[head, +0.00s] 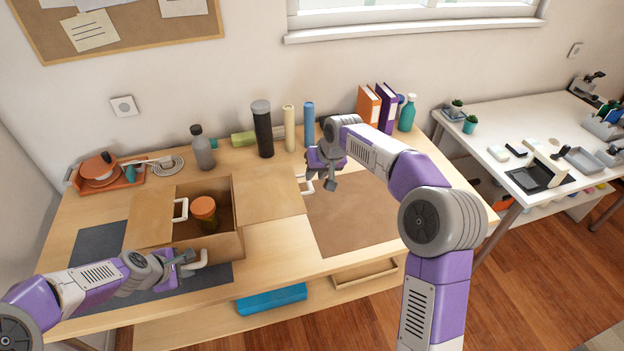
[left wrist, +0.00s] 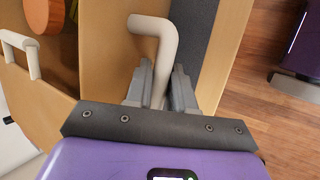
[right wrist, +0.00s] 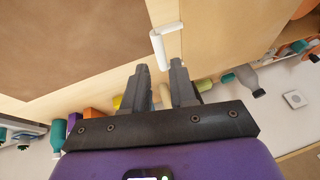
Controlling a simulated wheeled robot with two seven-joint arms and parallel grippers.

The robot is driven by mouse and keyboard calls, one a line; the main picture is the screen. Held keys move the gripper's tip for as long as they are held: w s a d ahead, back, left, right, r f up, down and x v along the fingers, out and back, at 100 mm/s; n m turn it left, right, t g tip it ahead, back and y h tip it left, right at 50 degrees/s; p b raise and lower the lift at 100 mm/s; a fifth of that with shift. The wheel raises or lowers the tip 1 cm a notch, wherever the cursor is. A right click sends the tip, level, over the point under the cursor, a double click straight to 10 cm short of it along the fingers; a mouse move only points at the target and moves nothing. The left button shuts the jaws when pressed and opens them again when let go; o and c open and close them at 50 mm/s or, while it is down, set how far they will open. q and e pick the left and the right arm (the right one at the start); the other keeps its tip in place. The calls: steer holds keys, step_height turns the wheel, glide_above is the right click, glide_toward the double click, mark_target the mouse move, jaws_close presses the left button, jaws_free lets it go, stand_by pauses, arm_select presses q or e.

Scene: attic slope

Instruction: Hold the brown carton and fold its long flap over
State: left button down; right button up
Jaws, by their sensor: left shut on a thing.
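The brown carton (head: 226,246) stands open on the table, with a jar with an orange lid (head: 204,208) inside. Its long flap (head: 268,192) lies out to the right, with a white handle (head: 308,185) at its far edge. Another flap (head: 150,217) lies out to the left, with its own white handle (head: 180,209). My left gripper (head: 188,262) is shut on the white bent handle (left wrist: 157,35) on the carton's front side. My right gripper (head: 322,178) is open and empty beside the long flap's handle; in the right wrist view this handle (right wrist: 158,48) lies just beyond the fingertips.
A dark grey mat (head: 95,243) lies under the carton and a brown mat (head: 352,222) lies right of the long flap. Behind stand a grey bottle (head: 203,153), a black tube (head: 264,135) and binders (head: 368,106). An orange tray (head: 108,182) is at the back left.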

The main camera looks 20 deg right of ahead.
steer(key=shift+x, duration=2.2)
jaws_close()
